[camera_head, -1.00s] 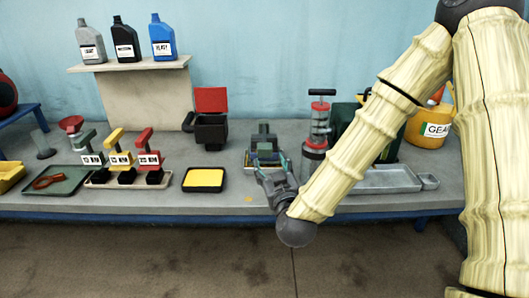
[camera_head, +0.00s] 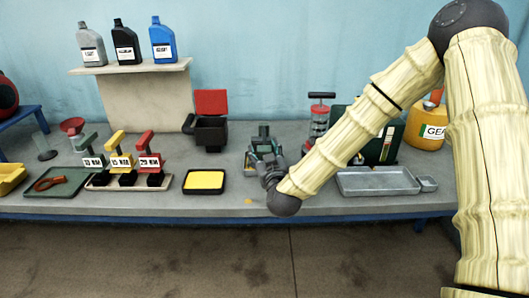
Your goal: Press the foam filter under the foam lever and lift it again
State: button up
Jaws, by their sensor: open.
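A small grey press-like device (camera_head: 264,130) stands on the bench at mid-picture; it looks like the foam lever with its filter. A sliver of its blue and yellow base (camera_head: 249,170) shows at the left. My gripper (camera_head: 264,152) is right in front of it, fingers pointing to the back and open. It hides most of the device, so I cannot tell whether the fingers touch the lever. The foam filter itself is not clearly seen.
A black tray with a yellow pad (camera_head: 204,181) lies left of my gripper. A red-handled pump (camera_head: 320,115) stands behind my forearm, a grey tray (camera_head: 378,182) to the right. A black box with a raised red lid (camera_head: 211,103) stands at the back.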

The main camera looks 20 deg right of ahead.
grip_shut()
jog(key=shift+r, duration=0.1)
